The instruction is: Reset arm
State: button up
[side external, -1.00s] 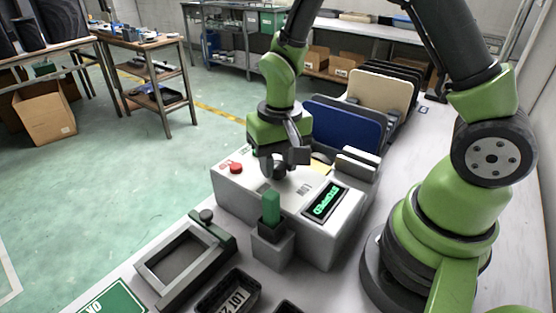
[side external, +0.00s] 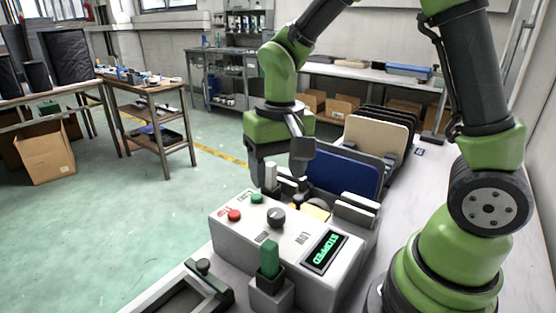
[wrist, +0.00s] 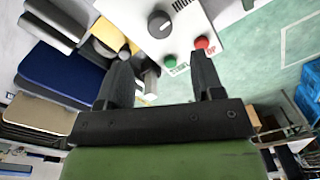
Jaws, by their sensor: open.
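My gripper (side external: 284,168) is open and empty, hanging above the back of a white control box (side external: 320,285). It also shows in the wrist view (wrist: 163,78), its two fingers spread apart with nothing between them. The box top bears a dark round knob (side external: 276,217), a green button (side external: 257,198) and a red button (side external: 234,215). The fingers are clear of all three. The box's display (side external: 325,252) reads STOPPED in green. In the wrist view the knob (wrist: 160,24) and both buttons lie beyond the fingertips.
A green block (side external: 269,257) stands upright in a grey holder before the box. A dark-framed fixture (side external: 205,285) lies at front left. Blue (side external: 342,177) and beige (side external: 376,140) panels stand in a rack behind the box. The space above the box's front is free.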

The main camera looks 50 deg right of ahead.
jog(key=shift+r, duration=0.9)
jog(key=s+a+r+n+t+y, duration=0.1)
jog(key=s+r+t, duration=0.6)
jog(key=s+r, duration=0.3)
jog(key=shift+s+n+y, duration=0.3)
jog(key=shift+s, duration=0.9)
jog(key=shift+r, duration=0.1)
